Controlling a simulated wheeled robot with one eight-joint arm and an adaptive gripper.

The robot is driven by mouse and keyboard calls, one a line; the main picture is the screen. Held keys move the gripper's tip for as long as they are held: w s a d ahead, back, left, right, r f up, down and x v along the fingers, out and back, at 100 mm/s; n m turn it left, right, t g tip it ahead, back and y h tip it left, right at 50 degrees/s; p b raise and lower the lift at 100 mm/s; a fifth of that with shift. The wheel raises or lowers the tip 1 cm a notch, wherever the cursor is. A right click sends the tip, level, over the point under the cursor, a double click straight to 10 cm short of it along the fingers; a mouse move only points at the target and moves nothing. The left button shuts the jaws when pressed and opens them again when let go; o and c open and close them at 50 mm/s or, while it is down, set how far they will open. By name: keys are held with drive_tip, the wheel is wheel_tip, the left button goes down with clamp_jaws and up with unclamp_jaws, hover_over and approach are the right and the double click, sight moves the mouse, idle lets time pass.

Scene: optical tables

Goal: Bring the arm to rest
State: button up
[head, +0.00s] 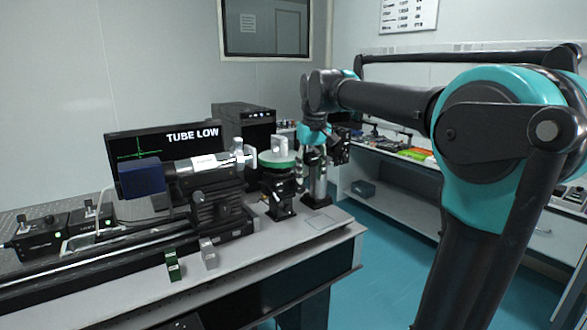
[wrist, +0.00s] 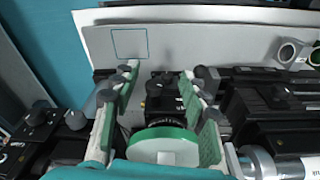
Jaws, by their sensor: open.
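My arm (head: 390,100) reaches in from the right in the head view, bent at a large teal joint and extending over the optical table (head: 330,240). Its wrist end (head: 312,135) hangs beside a green-rimmed white disc (head: 278,160) on a dark mount. In the wrist view my gripper (wrist: 158,80) is open, its two pale fingers spread apart. The green-rimmed disc (wrist: 163,142) shows between the fingers in that picture. I cannot tell whether they touch it. The fingertips are hard to make out in the head view.
A screen (head: 140,148) reading "TUBE LOW" and a cylindrical instrument (head: 205,163) stand left of the arm's end. Two small blocks, green (head: 172,264) and grey (head: 208,252), are near the front edge. Teal floor (head: 385,255) lies open between the table and a back bench (head: 400,190).

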drive_tip(key=s+d+f+m+t, duration=0.1)
drive_tip(key=s+d+f, duration=0.3)
drive_tip(key=s+f, duration=0.3)
drive_tip(key=s+d+f+m, duration=0.1)
drive_tip(key=s+d+f, duration=0.4)
drive_tip(key=f, duration=0.8)
drive_tip(key=s+d+f+m+t, duration=0.1)
drive_tip(key=s+d+f+m, duration=0.1)
drive_tip(key=s+d+f, duration=0.3)
drive_tip(key=s+f, duration=0.3)
drive_tip(key=f, duration=0.2)
drive_tip(key=shift+s+f+t, duration=0.3)
